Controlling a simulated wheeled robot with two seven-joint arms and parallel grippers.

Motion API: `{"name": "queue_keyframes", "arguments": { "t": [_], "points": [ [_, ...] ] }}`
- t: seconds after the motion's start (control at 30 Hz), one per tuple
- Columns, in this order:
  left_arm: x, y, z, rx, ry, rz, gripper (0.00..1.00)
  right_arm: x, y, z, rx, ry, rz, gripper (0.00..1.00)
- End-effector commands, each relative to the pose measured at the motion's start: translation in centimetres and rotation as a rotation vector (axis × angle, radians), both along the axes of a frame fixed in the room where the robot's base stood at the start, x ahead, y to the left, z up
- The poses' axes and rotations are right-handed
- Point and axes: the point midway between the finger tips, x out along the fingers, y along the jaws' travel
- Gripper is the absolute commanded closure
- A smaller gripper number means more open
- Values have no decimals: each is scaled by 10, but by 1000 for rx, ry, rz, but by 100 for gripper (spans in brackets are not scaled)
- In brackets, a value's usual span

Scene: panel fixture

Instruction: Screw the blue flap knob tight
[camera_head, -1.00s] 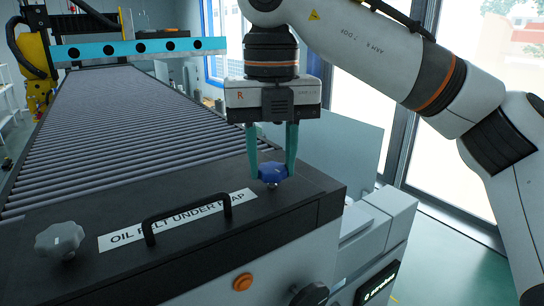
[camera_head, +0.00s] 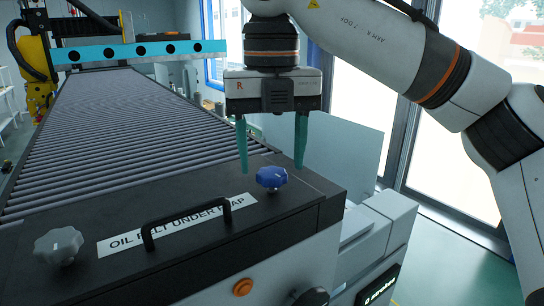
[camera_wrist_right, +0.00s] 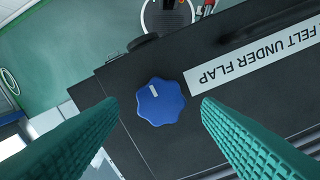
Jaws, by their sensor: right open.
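The blue flap knob (camera_head: 271,178) stands on the right part of the black flap (camera_head: 205,232). In the right wrist view the blue knob (camera_wrist_right: 160,101) shows its lobed top with a white mark towards the upper left. My right gripper (camera_head: 272,170) is open and empty, pointing down. Its teal fingers are wide apart, above and behind the knob in the head view and apart from it. In the right wrist view the fingers (camera_wrist_right: 160,100) lie on either side of the knob with gaps. My left gripper is not in view.
A grey knob (camera_head: 58,245) stands at the flap's left. A black handle (camera_head: 186,221) arches up in front of the label (camera_head: 178,224). An orange button (camera_head: 243,287) is on the front face. The roller conveyor (camera_head: 95,130) stretches away behind.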

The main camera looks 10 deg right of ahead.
Motion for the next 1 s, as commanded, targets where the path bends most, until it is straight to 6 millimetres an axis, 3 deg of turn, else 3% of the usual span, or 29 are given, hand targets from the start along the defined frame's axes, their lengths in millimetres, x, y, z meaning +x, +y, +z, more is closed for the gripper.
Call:
{"name": "queue_keyframes", "arguments": {
  "t": [0.2, 0.43, 0.6, 1.0],
  "points": [
    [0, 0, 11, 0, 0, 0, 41, 0, 0, 52, 0, -7, -5, 41],
    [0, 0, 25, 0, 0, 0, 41, 1, 0, 93, 1, -5, -4, 41],
    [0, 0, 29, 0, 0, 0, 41, 1, 0, 105, 1, -3, -3, 41],
    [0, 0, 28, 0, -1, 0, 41, 1, 0, 106, 2, -3, -1, 41]
  ]
}}
